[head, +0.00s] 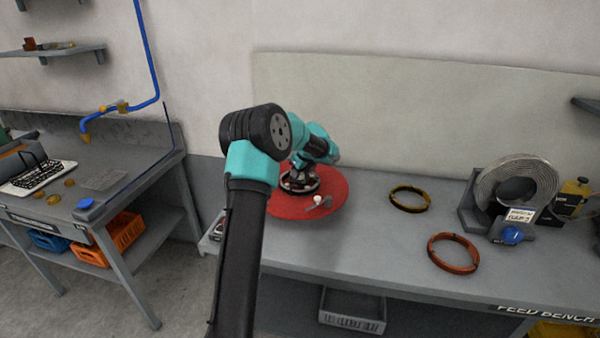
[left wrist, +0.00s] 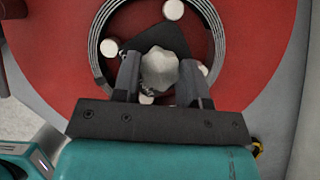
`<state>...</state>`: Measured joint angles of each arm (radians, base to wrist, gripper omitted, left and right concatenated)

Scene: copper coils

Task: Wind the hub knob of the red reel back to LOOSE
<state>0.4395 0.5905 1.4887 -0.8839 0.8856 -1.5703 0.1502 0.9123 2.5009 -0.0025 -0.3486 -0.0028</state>
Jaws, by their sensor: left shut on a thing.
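The red reel (head: 330,190) lies flat on the feed bench, partly covered by my left arm in the head view. In the left wrist view its red disc (left wrist: 245,45) fills most of the picture, with a ring of wound wire and several pale round pegs around the middle. The pale, lobed hub knob (left wrist: 159,68) is at the centre. My left gripper (left wrist: 160,80) is shut on the knob, one finger on each side. The knob is hidden behind my arm in the head view. I see no LOOSE marking. My right gripper is not in view.
A brass-coloured coil (head: 410,187) and a copper coil (head: 430,256) lie on the feed bench (head: 375,235) right of the reel. A large grey coil (head: 490,190) stands in a holder farther right. A side bench (head: 140,185) is at the left.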

